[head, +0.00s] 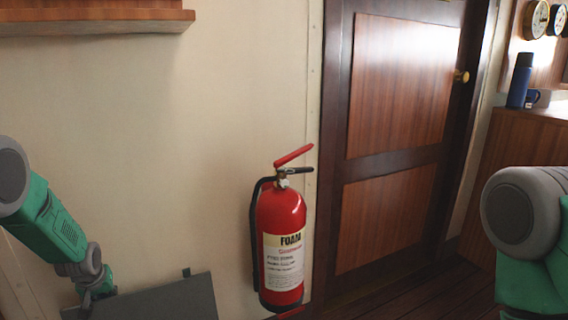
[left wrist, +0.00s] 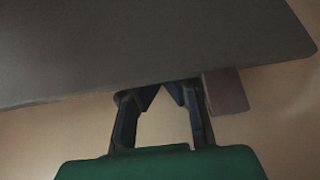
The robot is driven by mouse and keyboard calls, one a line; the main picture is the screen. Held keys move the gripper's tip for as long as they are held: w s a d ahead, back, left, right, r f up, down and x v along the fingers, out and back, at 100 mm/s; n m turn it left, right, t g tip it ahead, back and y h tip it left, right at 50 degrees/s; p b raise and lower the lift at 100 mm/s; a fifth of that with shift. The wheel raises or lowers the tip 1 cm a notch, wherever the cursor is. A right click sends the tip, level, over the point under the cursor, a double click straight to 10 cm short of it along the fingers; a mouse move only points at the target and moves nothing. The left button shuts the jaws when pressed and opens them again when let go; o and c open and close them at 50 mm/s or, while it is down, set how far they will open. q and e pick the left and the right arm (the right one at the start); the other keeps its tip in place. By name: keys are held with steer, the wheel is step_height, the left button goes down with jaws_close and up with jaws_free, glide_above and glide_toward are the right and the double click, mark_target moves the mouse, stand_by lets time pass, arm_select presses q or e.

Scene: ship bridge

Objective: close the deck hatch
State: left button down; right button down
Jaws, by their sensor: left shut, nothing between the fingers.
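The deck hatch lid (head: 165,300) is a dark grey flat panel at the bottom left of the head view. It stands raised and tilted, with its lower part cut off by the frame. In the left wrist view the lid (left wrist: 140,45) fills the top as a broad grey plate. My left gripper (left wrist: 165,93) is shut and empty, its dark fingertips right at the lid's edge; whether they touch it I cannot tell. In the head view my left arm comes down beside the lid's left end, fingers not clearly visible. My right gripper is out of view.
A red foam extinguisher (head: 281,240) stands by the wall, right of the lid. A brown wooden door (head: 400,150) is shut behind it. A wooden shelf (head: 95,20) juts out at upper left. A blue flask (head: 520,80) stands on a cabinet at right.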

arm_select(q)
steer(key=shift+s+d+f+p, duration=0.1)
steer(key=shift+s+d+p, duration=0.4)
steer(key=shift+s+p, duration=0.55)
steer(key=shift+s+d+r+p, duration=0.1)
steer(key=shift+s+d+p, duration=0.55)
steer(key=shift+s, duration=0.55)
steer(key=shift+s+d+f+p, duration=0.1)
steer(key=shift+s+d+p, duration=0.3)
steer(key=shift+s+p, duration=0.65)
steer(key=p, duration=1)
glide_toward(102, 319)
steer(key=s+d+r, duration=0.3)
steer(key=d, duration=0.1)
steer(key=shift+s+a+f, duration=0.1)
steer(key=shift+s+f, duration=0.05)
steer(key=shift+s, duration=0.05)
